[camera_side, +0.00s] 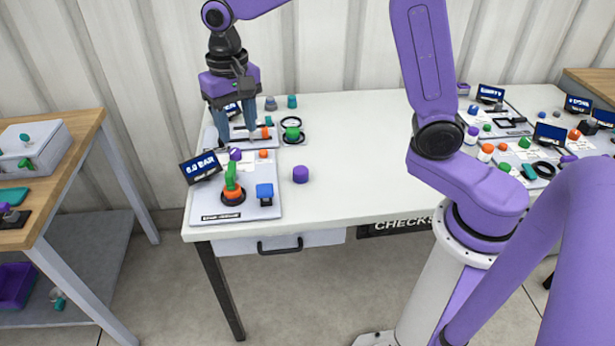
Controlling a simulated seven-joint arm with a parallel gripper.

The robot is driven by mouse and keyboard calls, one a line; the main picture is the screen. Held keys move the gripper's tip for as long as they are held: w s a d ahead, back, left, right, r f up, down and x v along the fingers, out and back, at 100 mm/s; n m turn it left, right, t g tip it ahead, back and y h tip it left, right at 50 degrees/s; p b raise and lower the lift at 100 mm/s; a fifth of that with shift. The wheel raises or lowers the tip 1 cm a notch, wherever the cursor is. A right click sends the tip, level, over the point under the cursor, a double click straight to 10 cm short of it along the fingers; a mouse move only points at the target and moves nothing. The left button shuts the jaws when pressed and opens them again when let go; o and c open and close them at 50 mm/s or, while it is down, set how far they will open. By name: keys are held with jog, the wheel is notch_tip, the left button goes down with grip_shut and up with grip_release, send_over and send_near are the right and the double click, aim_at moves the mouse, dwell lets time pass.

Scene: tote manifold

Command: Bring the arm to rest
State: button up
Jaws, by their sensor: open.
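My gripper (236,132) hangs at the left part of the white table (360,130), pointing down, with its two fingers apart. It is above or just behind the grey panel (262,207) at the table's front left corner. I cannot tell its exact height. No object shows between the fingers. A small orange part (262,133) lies just right of the fingers, and a green part (292,134) stands farther right.
The table's middle is clear. More panels and displays (550,134) crowd the right end.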

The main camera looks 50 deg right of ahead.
jog(key=s+d+f+n, duration=0.1)
jog(key=s+d+n, duration=0.2)
jog(key=s, duration=0.6)
jog(key=s+d+n, duration=0.3)
jog(key=s+n, duration=0.4)
jog(key=s, duration=0.3)
jog(key=s+d+f+n, duration=0.1)
jog(key=s+d+n, duration=0.2)
jog(key=s, duration=0.6)
jog(key=shift+s+d+f+n, duration=0.2)
jog(key=shift+f+n, duration=0.15)
jog(key=shift+n, duration=0.85)
jog(key=shift+w, duration=0.1)
